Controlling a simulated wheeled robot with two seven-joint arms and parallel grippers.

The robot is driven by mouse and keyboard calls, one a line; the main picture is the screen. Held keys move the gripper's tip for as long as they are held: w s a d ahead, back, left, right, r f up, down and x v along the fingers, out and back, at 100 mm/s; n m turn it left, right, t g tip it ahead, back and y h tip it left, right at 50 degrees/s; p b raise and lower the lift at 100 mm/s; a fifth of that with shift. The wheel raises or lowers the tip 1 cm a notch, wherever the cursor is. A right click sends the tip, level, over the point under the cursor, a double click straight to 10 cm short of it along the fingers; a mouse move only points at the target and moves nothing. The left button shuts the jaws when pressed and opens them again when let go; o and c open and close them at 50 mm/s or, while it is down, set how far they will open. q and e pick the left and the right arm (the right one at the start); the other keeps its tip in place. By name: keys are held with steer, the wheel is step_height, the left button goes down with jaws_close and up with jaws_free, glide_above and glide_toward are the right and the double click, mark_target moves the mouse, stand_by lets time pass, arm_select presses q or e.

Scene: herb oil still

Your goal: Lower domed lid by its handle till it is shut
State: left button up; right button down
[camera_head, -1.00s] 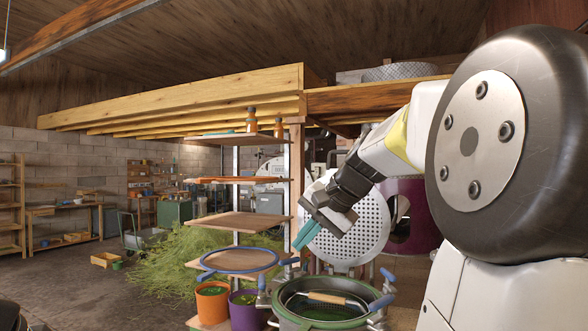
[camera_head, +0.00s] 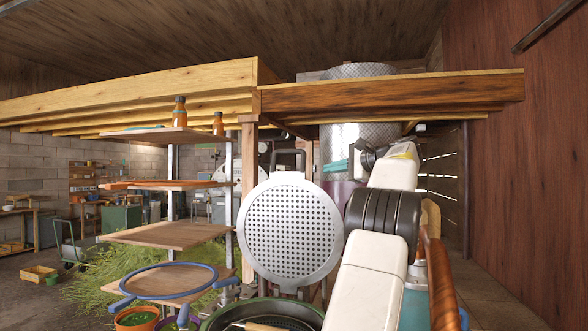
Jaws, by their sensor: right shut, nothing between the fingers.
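A round pale perforated disc (camera_head: 290,240) with a plain rim stands upright, appearing to be the raised lid seen face on; I cannot tell its dome from here. A dark loop handle (camera_head: 287,153) sticks up from its top edge. Below it is a dark green round pot (camera_head: 212,322), cut off by the bottom edge. My right gripper (camera_head: 336,172) has teal fingertips, is shut and empty, and shows to the right of the handle, apart from it in the picture. The depth between them is unclear. My left gripper is not in view.
A rack of wooden shelves (camera_head: 165,235) with a blue ring (camera_head: 168,281) stands left of the disc. A heavy wooden beam (camera_head: 400,95) crosses above my arm. A curved brown rail (camera_head: 438,275) lies at right. Open floor (camera_head: 25,300) shows at far left.

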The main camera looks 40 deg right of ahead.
steer(key=w+a, duration=0.4)
steer(key=shift+a, duration=0.2)
stand_by(0.3)
steer(key=shift+r, duration=0.1)
